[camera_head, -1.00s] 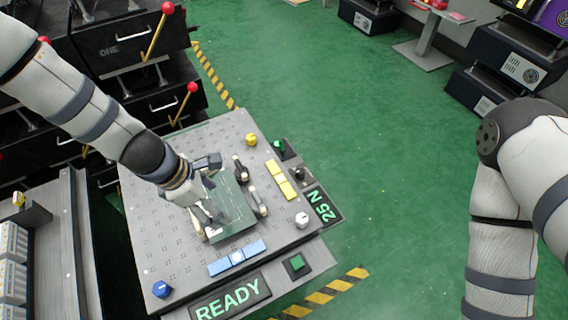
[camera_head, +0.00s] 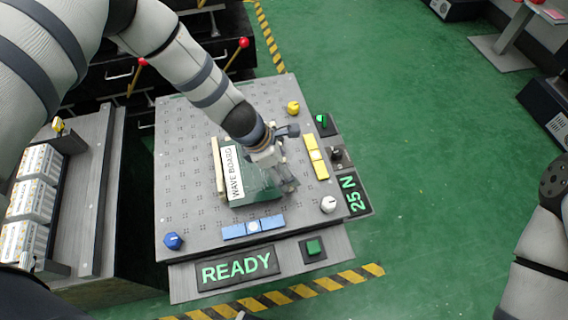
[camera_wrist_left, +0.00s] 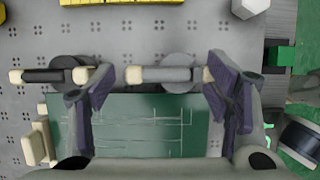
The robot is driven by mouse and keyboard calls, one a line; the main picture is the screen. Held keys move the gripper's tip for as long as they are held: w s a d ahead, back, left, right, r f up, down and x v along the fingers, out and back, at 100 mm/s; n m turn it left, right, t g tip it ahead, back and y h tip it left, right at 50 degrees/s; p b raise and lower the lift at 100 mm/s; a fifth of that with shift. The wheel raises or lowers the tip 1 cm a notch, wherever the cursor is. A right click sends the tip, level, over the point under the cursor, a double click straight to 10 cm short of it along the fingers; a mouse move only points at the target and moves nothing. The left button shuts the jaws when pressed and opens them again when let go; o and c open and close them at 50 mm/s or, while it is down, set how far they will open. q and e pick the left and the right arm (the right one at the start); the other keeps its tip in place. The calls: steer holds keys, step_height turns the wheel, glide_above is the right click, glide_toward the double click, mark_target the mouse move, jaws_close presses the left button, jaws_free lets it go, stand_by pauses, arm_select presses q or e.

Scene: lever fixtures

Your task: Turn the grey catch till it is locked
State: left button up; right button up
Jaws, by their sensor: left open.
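The grey catch (camera_wrist_left: 174,74) shows in the left wrist view as a grey bar with cream ends on a round grey pivot. It lies crosswise in the picture, and its right end is at the right finger. A similar black catch (camera_wrist_left: 62,75) lies to its left, by the left finger. My left gripper (camera_wrist_left: 160,92) is open, with its fingers spread to either side of the grey catch's middle. Contact cannot be told. In the head view my left gripper (camera_head: 277,178) is over the board's right part and hides the catches.
The green board labelled WAVE BOARD (camera_head: 234,174) lies on the perforated grey table (camera_head: 185,135). Signs read READY (camera_head: 237,269) and 25 N (camera_head: 353,193).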

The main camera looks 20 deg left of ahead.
arm_select(q)
steer(key=c, duration=1.1)
steer(key=shift+c, duration=0.2)
